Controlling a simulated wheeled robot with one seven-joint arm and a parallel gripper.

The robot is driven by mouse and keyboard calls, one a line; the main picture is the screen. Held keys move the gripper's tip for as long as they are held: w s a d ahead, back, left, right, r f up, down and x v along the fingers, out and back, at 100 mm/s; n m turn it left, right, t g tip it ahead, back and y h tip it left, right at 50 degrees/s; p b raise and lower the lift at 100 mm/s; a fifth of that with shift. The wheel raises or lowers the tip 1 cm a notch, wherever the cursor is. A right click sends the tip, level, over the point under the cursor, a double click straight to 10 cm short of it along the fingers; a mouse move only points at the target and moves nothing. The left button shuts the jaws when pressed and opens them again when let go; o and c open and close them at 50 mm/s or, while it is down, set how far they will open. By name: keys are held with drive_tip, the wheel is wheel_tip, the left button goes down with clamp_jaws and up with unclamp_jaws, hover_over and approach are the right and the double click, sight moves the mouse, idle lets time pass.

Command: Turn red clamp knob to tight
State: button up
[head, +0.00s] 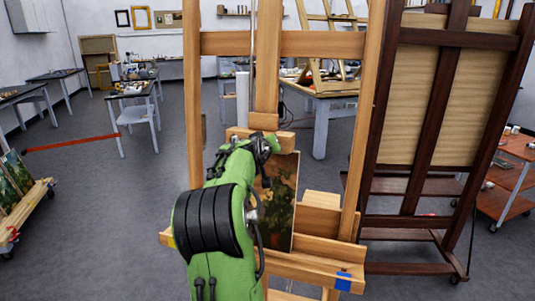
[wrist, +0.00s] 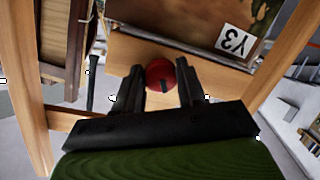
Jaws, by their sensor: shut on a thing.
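The red clamp knob (wrist: 160,73) is round with a dark mark on its face and sits on the light wood of the easel in the wrist view. My gripper (wrist: 161,68) has one dark finger on each side of the knob and is shut on it. In the head view my green arm reaches up to the wooden easel (head: 266,45), and its end (head: 268,146) is at the clamp block by the top of the painting (head: 283,208). The knob is hidden there behind my arm.
A white label (wrist: 234,38) is on the panel beside the knob in the wrist view. A dark easel (head: 382,120) stands close on the right. A red strip (head: 72,143) crosses the left side. Worktables stand behind, and grey floor is open at left.

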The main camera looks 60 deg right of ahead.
drive_tip(key=m+b, duration=0.1)
drive_tip(key=m+t+b, duration=0.1)
drive_tip(key=m, duration=0.1)
drive_tip(key=m+b, duration=0.1)
drive_tip(key=shift+f+m+t, duration=0.25)
drive_tip(key=shift+m+t, duration=0.05)
drive_tip(key=shift+m, duration=0.1)
drive_tip(key=shift+b, duration=0.35)
drive_tip(key=o, duration=1)
drive_tip(key=shift+r, duration=0.1)
drive_tip(key=shift+o, duration=0.2)
drive_tip(key=b+v, duration=0.1)
drive_tip(key=v, duration=1.4)
drive_tip(key=shift+a, duration=0.4)
drive_tip(key=shift+s, duration=0.1)
